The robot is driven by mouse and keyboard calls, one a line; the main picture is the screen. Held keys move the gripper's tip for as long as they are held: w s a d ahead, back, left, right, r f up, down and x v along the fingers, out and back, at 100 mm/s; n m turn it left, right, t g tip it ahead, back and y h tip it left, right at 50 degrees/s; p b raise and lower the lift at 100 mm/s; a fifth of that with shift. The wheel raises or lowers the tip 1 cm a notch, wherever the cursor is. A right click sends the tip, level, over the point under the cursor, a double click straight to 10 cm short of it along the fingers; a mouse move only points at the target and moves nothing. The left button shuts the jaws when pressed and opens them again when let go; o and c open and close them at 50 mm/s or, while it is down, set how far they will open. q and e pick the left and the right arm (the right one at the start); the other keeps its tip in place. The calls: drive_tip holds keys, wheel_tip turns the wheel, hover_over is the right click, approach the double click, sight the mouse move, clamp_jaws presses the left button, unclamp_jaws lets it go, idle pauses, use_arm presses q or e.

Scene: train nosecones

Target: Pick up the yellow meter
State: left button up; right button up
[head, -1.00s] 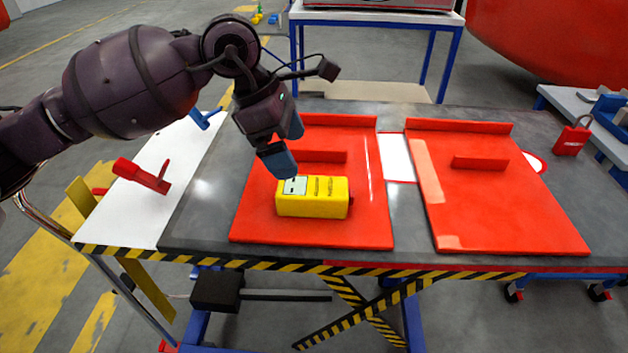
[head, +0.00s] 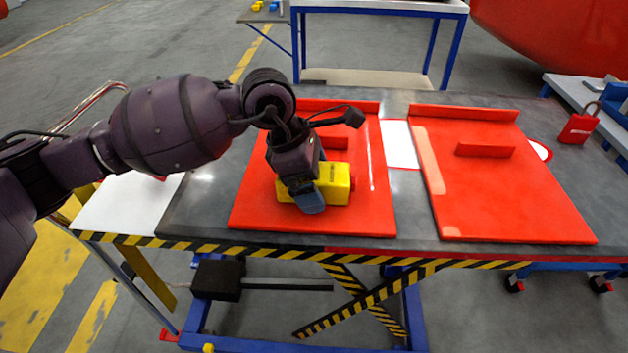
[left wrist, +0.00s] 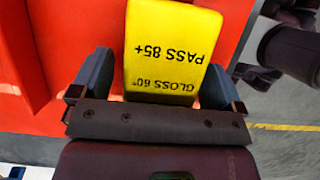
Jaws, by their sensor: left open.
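The yellow meter (head: 335,184) lies on the left red panel (head: 262,216) on the table, partly hidden in the head view by my left gripper (head: 309,197). In the left wrist view the meter (left wrist: 172,45) shows black text, upside down, reading "PASS 85+" and "GLOSS 60°". My left gripper (left wrist: 158,82) is open there, with one blue finger on each side of the meter's near end. I cannot tell whether the fingers touch it. My right gripper is not in view.
A second red panel (head: 500,200) with a raised strip lies to the right on the grey table (head: 400,225). A white surface (head: 125,205) is at the table's left end.

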use_arm(q)
drive_tip(key=shift+c, duration=0.7)
drive_tip(key=c, duration=1.1)
drive_tip(key=shift+r, duration=0.15)
